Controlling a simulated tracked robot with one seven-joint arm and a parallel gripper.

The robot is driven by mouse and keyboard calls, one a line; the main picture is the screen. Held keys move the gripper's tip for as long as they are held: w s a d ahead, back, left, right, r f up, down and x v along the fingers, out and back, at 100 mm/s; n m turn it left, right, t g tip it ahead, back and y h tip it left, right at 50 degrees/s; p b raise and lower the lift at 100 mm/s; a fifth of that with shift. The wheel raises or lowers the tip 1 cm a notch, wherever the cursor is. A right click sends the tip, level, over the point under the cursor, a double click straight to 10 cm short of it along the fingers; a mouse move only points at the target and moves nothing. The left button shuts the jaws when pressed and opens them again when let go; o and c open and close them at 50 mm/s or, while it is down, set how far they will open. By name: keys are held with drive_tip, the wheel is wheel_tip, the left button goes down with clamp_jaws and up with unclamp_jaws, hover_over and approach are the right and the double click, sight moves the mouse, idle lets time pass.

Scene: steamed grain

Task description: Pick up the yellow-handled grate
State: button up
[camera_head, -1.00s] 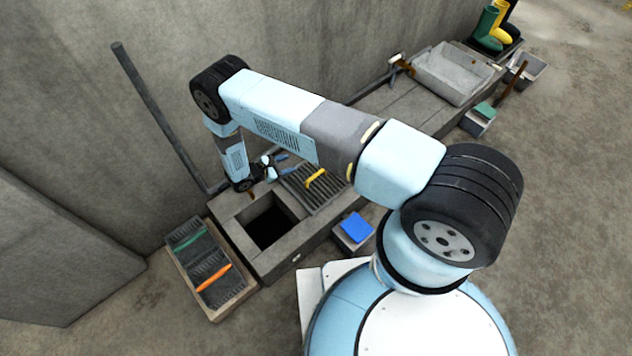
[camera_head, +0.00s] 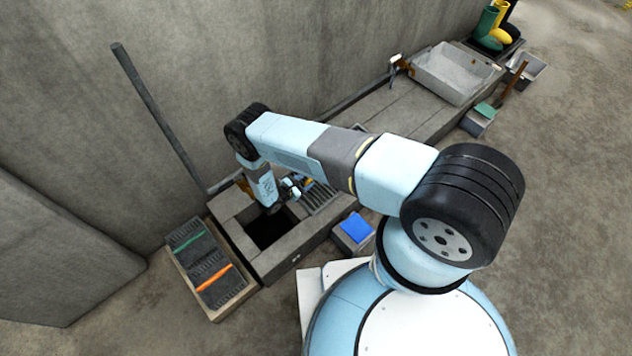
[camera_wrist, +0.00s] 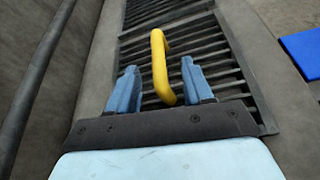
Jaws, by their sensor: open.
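The yellow-handled grate (camera_wrist: 215,65) is a dark slatted panel lying flat in the concrete ledge; part of it shows in the head view (camera_head: 322,197) beside the square opening. Its yellow handle (camera_wrist: 159,66) is an arched bar standing up from the slats. In the head view my arm hides the handle. My gripper (camera_wrist: 160,85) is open, with its two blue fingers on either side of the handle's near end in the wrist view. The fingers look apart from the handle; their height above the slats is hard to tell. The gripper also shows in the head view (camera_head: 300,187).
A square dark opening (camera_head: 268,228) lies just left of the grate. A crate (camera_head: 188,274) with green-handled and orange-handled grates stands further left. A blue pad (camera_head: 356,227) sits on a block in front. A concrete wall (camera_head: 300,50) and pipe (camera_head: 160,118) stand behind.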

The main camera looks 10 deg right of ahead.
drive_tip(key=shift+a+f+x, duration=0.1)
drive_tip(key=shift+a+x, duration=0.05)
drive_tip(key=shift+x, duration=1.35)
drive_tip(key=shift+a+f+x, duration=0.1)
drive_tip(key=shift+f+x, duration=0.05)
drive_tip(key=shift+x, duration=1.35)
drive_tip(key=shift+w, duration=0.2)
clamp_jaws()
